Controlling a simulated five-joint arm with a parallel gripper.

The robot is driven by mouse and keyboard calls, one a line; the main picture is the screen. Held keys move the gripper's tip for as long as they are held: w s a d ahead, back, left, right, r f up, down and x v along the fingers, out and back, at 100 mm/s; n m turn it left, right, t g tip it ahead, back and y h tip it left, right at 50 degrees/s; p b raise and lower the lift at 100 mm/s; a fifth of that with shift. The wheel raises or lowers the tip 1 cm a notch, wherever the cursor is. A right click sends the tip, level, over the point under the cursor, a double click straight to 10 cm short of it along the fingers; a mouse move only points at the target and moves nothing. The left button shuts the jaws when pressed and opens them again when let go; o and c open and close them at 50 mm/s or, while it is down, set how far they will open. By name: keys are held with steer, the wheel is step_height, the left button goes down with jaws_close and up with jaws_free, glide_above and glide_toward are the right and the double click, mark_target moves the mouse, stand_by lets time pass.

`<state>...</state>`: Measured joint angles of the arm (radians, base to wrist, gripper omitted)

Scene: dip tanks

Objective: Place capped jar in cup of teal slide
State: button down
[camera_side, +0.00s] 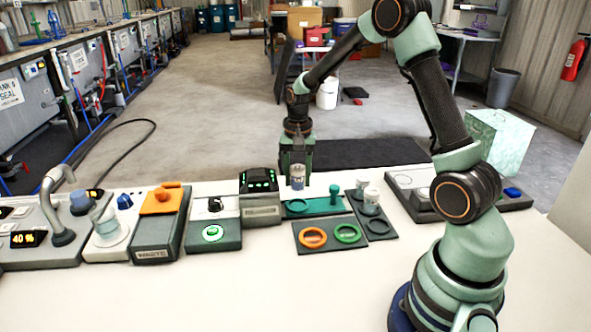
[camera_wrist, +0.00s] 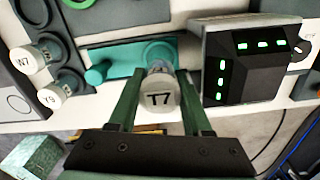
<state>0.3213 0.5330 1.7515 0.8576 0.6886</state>
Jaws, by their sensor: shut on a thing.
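My gripper (camera_side: 296,166) points down over the teal slide and is shut on a clear jar (camera_side: 297,183). In the wrist view my gripper (camera_wrist: 160,82) has a finger on each side of the jar, whose white cap (camera_wrist: 160,99) reads T7. The jar looks upright. The teal slide (camera_side: 322,207) has a round cup (camera_side: 297,205) at its left and a knob (camera_side: 334,191) at its right. The jar is over the cup end; whether its bottom touches the cup I cannot tell. In the wrist view the jar hides part of the teal slide (camera_wrist: 125,61).
A dark holder (camera_side: 378,229) with two capped jars (camera_side: 371,198) stands right of the slide. A black unit with green lights (camera_side: 259,182) stands close on the left. A plate with orange and green rings (camera_side: 330,247) lies in front. White table is clear further forward.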

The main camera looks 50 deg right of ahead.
steer(key=shift+f, duration=2.85)
steer(key=shift+f, duration=0.15)
steer(key=shift+c, duration=1.7)
jaws_free()
